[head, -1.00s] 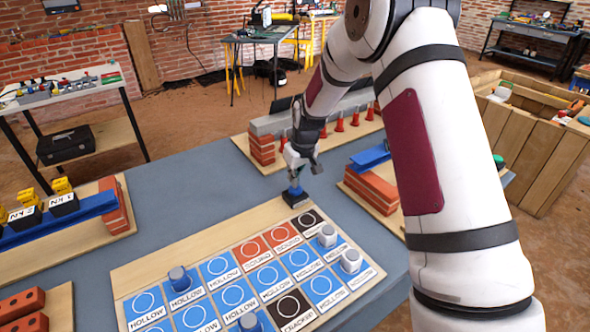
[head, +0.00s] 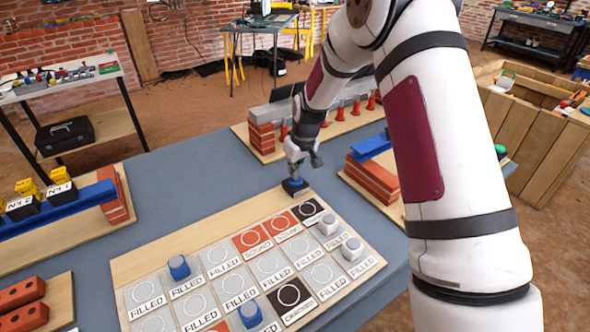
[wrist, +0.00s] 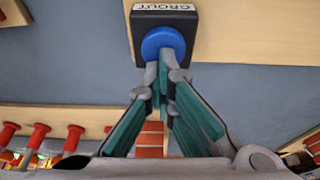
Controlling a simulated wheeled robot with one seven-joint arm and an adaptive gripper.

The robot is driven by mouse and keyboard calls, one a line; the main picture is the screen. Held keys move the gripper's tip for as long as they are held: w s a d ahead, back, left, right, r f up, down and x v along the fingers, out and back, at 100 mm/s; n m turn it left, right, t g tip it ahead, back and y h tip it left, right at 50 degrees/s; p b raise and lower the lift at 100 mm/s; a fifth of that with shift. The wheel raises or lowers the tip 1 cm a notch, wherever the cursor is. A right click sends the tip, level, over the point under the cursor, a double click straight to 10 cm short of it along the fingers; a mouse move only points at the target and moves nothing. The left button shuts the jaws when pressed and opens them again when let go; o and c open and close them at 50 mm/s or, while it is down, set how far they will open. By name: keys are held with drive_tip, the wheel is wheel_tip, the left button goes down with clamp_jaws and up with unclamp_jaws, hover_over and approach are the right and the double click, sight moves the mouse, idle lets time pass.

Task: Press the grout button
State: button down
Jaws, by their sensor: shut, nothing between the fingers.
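The grout button is a blue round cap (wrist: 163,42) on a dark box (wrist: 139,22) labelled GROUT in the wrist view. In the head view the dark box (head: 293,187) sits at the far edge of the wooden board. My gripper (wrist: 165,62) is shut and empty. Its fingertips are over the edge of the blue cap and appear to touch it. In the head view my gripper (head: 298,172) points down onto the button and hides part of it.
The board (head: 150,262) carries grey tiles marked FILLED, some red SOUND tiles and black tiles. Blue and pale blocks stand on some tiles. Brick stacks (head: 262,138) and (head: 372,178) with beams stand beyond and right of the gripper.

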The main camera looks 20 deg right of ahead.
sight(299, 182)
drive_tip(key=p+v, duration=0.1)
drive_tip(key=v, duration=0.1)
drive_tip(key=w+v, duration=0.1)
drive_tip(key=v, duration=0.2)
drive_tip(key=shift+a+r+p, duration=0.1)
drive_tip(key=shift+r+p, duration=0.2)
drive_tip(key=shift+p, duration=0.1)
drive_tip(key=v, duration=0.8)
drive_tip(key=shift+r, duration=0.25)
